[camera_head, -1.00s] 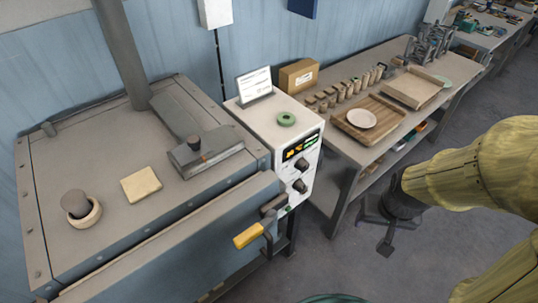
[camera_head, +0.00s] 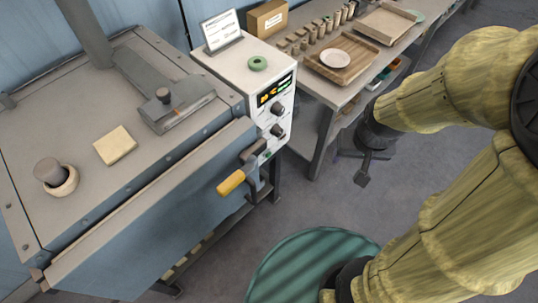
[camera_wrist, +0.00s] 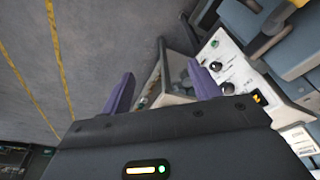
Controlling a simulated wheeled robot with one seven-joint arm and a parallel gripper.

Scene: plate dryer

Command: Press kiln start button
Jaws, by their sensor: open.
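The kiln control box (camera_head: 245,75) is white and stands at the right side of the blue-grey kiln (camera_head: 150,215). Its front has a lit display (camera_head: 274,88), two dark knobs and a small green button (camera_head: 267,154) low on the panel. In the wrist view the panel (camera_wrist: 224,73) is at the right, with a small green spot (camera_wrist: 215,43) near its knobs. My gripper (camera_wrist: 163,88) is open and empty, its purple fingers apart. In the head view my gripper (camera_head: 362,168) is a small dark shape over the floor, right of the panel and apart from it.
A kiln handle with a yellow grip (camera_head: 231,183) sticks out just below the panel. A workbench (camera_head: 330,92) with a wooden tray (camera_head: 342,66) stands behind.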

